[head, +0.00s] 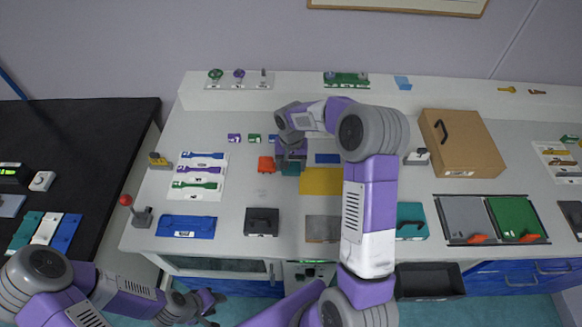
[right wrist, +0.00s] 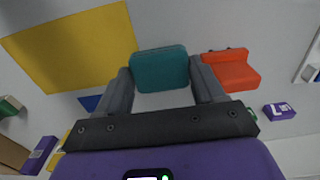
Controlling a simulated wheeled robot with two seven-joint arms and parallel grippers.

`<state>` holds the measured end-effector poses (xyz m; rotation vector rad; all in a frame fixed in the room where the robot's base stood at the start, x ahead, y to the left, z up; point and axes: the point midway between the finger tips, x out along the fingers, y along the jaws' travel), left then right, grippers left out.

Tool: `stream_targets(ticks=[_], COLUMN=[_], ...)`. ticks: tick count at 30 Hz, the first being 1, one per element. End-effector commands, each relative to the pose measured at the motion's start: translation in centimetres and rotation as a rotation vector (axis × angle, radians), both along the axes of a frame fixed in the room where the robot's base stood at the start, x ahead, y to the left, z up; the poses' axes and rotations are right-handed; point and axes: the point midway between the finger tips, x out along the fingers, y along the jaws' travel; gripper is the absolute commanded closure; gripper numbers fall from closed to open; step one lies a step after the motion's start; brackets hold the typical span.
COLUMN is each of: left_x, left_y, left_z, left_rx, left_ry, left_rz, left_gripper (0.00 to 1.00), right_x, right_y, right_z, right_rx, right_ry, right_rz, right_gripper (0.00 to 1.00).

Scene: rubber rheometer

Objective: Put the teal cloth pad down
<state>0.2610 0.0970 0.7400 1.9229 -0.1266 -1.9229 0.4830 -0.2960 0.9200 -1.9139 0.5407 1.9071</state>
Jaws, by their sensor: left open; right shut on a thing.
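The teal cloth pad (right wrist: 160,69) is between the fingertips of my right gripper (right wrist: 160,84) in the right wrist view. In the head view only a small part of the pad (head: 290,168) shows below my right gripper (head: 291,160). My right gripper is shut on the pad, over the white table between an orange block and a yellow mat. I cannot tell whether the pad touches the table. My left gripper (head: 196,307) is open and empty, low in front of the table.
The orange block (head: 266,164) lies just left of the pad; it also shows in the right wrist view (right wrist: 231,69). The yellow mat (head: 318,181) is close on the right. A black box (head: 262,222) and a blue tray (head: 186,226) stand nearer the front edge. A brown case (head: 462,143) is further right.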

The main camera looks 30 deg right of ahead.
Motion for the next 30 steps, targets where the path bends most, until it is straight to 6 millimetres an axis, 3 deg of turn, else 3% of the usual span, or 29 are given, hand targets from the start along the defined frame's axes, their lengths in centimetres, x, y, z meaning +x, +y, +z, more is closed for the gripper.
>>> stream_targets(ticks=[3,19,20,21,30], left_x=[0.0,0.0,0.0,0.0,0.0], left_y=[0.0,0.0,0.0,0.0,0.0], left_z=[-0.3,-1.0,-1.0,-0.9,-0.9], left_rx=[0.000,0.000,0.000,0.000,0.000], left_ry=[0.000,0.000,0.000,0.000,0.000], left_rz=[0.000,0.000,0.000,0.000,0.000], left_gripper=[0.57,0.57,0.57,0.57,0.57], right_x=[0.0,0.0,0.0,0.0,0.0], right_y=[0.0,0.0,0.0,0.0,0.0], right_z=[-1.6,-2.6,-2.6,-2.5,-2.4], right_rx=[0.001,0.000,0.000,0.000,0.000], right_ry=[0.002,0.000,0.000,0.000,0.000], right_rz=[0.001,0.001,0.001,0.001,0.001], right_gripper=[0.56,0.56,0.31,0.24,0.21])
